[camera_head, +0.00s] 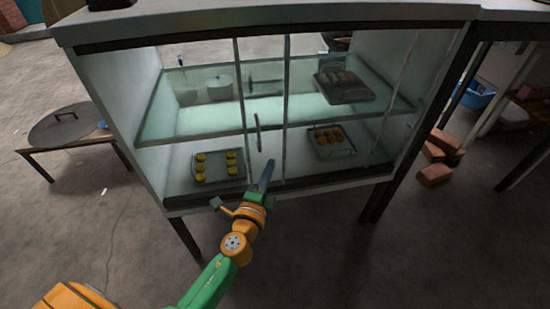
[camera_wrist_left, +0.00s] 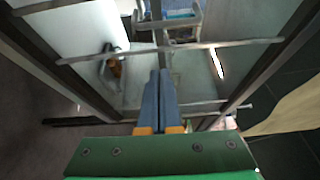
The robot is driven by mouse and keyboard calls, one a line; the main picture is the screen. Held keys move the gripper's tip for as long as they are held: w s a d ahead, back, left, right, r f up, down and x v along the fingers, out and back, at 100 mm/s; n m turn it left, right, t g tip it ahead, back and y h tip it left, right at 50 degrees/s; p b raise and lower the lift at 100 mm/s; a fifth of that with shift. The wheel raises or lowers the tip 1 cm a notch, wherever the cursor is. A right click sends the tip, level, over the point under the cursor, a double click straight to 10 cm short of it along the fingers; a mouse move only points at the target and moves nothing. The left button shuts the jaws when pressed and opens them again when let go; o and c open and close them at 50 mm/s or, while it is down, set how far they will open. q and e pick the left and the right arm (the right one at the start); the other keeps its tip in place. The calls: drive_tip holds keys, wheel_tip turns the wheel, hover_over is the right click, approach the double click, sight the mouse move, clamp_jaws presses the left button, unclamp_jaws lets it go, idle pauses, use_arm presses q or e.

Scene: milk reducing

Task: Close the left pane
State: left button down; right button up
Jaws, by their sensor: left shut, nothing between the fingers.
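A display cabinet (camera_head: 260,195) with glass panes stands in front of me. Upright pane edges (camera_head: 238,85) and (camera_head: 286,100) show near its middle, with a dark upright handle (camera_head: 257,133) between them. I cannot tell exactly which edge belongs to the left pane or how far it stands open. My left gripper (camera_head: 266,176) is at the lower front of the cabinet, just below the handle, pointing up toward it. Its fingers are together and empty, as the left wrist view (camera_wrist_left: 159,92) also shows. Contact with the pane is unclear. My right gripper is not in view.
Inside the cabinet, a tray of yellow pastries (camera_head: 215,168) and a tray of brown buns (camera_head: 330,141) sit low; a loaf tray (camera_head: 342,87) and a pot (camera_head: 220,87) sit on the glass shelf (camera_head: 200,122). Bricks (camera_head: 436,172) lie at right, a low table (camera_head: 70,147) stands left.

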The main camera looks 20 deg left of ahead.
use_arm(q)
drive_tip(key=w+a, duration=0.4)
drive_tip(key=w, duration=0.2)
drive_tip(key=shift+w+a+f, duration=0.15)
drive_tip(key=shift+w+a, duration=0.15)
drive_tip(key=shift+w, duration=0.05)
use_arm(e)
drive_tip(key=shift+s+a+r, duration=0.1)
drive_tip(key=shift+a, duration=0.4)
